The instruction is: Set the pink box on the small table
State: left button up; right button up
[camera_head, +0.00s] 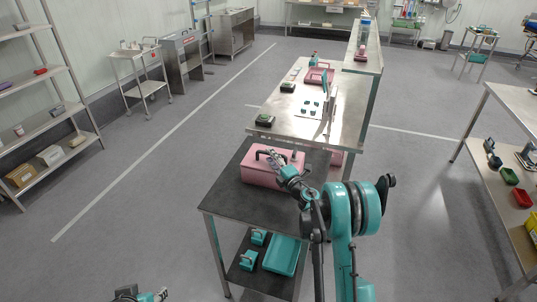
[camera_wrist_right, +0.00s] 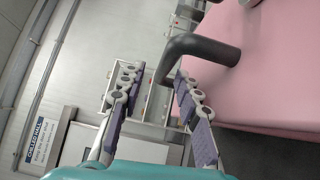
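The pink box (camera_head: 262,179) with a dark handle (camera_head: 262,153) is on or just above the dark-topped small table (camera_head: 234,209); I cannot tell if it touches. My right gripper (camera_head: 279,165) reaches over the box's right side, close to the handle. In the right wrist view the pink box (camera_wrist_right: 282,62) fills the right side. There my right gripper (camera_wrist_right: 157,76) is open, with the bent end of the dark handle (camera_wrist_right: 203,46) at the fingertips, partly between them. My left gripper (camera_head: 138,295) is only partly in view at the bottom edge.
A lighter table (camera_head: 290,123) with a pink tray (camera_head: 317,77) and small green items adjoins behind. Teal containers (camera_head: 284,256) lie on the small table's lower shelf. A shelf rack (camera_head: 48,125) stands left, and another table (camera_head: 519,99) right. The floor between is clear.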

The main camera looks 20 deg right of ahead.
jog(key=v, duration=0.9)
notch_tip(320, 180, up, 12)
jog(key=s+d+m+t+h, duration=0.1)
jog(key=s+d+m+h, duration=0.1)
jog(key=m+h, duration=0.4)
jog(key=s+d+r+m+g+h, duration=0.2)
jog(key=s+r+m+g+h, duration=0.15)
jog(key=s+m, duration=0.45)
jog(key=s+a+f+m+g+y, duration=0.1)
jog(key=s+a+f+m+g, duration=0.1)
jog(key=s, duration=0.6)
jog(key=s+a+f+m+g+y, duration=0.2)
jog(key=s+a+f, duration=0.3)
jog(key=s, duration=0.4)
jog(key=s+a+f+m+g+y, duration=0.2)
jog(key=s+a, duration=0.4)
jog(key=s, duration=0.3)
notch_tip(320, 180, down, 2)
jog(key=shift+f+m+g+p, duration=0.15)
jog(key=shift+m+g+p, duration=0.25)
jog(key=shift+m+g, duration=0.55)
jog(key=shift+s+f+n, duration=0.1)
jog(key=shift+s+n, duration=0.05)
jog(key=shift+n, duration=0.1)
jog(key=shift+f, duration=0.15)
